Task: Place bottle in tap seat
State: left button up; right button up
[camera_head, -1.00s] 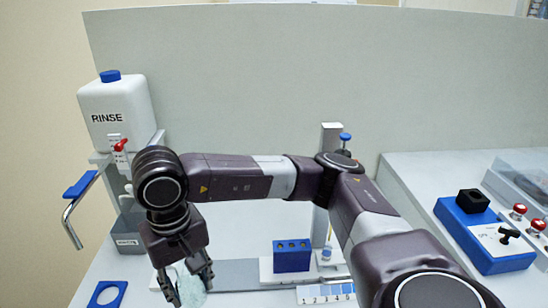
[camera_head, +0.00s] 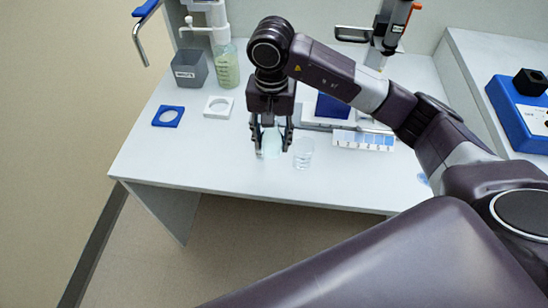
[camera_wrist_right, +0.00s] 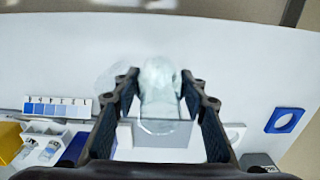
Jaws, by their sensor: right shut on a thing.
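My right gripper (camera_head: 271,150) is shut on a clear, pale glass bottle (camera_head: 272,143), low over the front part of the white bench. In the right wrist view the bottle (camera_wrist_right: 160,88) sits between the two dark fingers (camera_wrist_right: 160,100). Whether its base touches the bench cannot be told. The white tap (camera_head: 205,32) is at the back left, with a pale green container (camera_head: 227,66) under it. A white square ring (camera_head: 218,107) and a blue one (camera_head: 168,116) lie flat to the left of my gripper; which is the tap seat is unclear. My left gripper is out of view.
A clear beaker (camera_head: 303,153) stands just right of my gripper. A blue block (camera_head: 333,106) and a blue-shaded numbered strip (camera_head: 363,140) are behind it. A grey bin (camera_head: 189,69) is at the back left. The bench's front left is clear.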

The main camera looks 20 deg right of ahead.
notch_tip(320, 180, down, 9)
jog(key=shift+f+p, duration=0.1)
jog(key=shift+p, duration=0.35)
jog(key=o, duration=1.2)
